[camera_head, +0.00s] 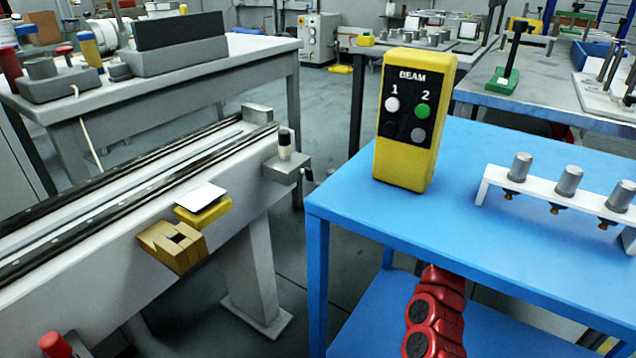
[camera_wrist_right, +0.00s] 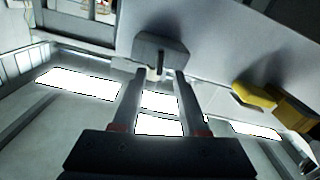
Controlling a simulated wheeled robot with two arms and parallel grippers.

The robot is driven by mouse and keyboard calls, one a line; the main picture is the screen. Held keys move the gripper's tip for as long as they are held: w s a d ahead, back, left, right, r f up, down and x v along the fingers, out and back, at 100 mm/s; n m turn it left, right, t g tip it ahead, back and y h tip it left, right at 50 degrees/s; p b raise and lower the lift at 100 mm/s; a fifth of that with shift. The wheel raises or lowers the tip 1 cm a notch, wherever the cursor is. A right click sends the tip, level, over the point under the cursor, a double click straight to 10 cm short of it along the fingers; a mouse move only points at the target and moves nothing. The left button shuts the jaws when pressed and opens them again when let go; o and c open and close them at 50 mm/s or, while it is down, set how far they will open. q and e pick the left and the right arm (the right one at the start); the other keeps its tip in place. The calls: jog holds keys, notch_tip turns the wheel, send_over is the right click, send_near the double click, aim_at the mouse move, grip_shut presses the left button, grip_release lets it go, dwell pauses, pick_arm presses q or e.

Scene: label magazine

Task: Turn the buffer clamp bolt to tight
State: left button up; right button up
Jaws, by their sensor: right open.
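I cannot make out either gripper in the head view.
The long rail (camera_head: 130,175) runs along the left, with a yellow-brown block (camera_head: 172,246) and yellow pad on its side. A blue table (camera_head: 480,240) stands right, bearing a yellow BEAM box (camera_head: 415,120) and a white rack (camera_head: 545,196). Floor shows between rail and table.

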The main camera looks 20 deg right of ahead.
aim_at(312, 175)
jog(key=shift+b+x, duration=0.35)
jog(key=shift+x, duration=1.65)
grip_shut()
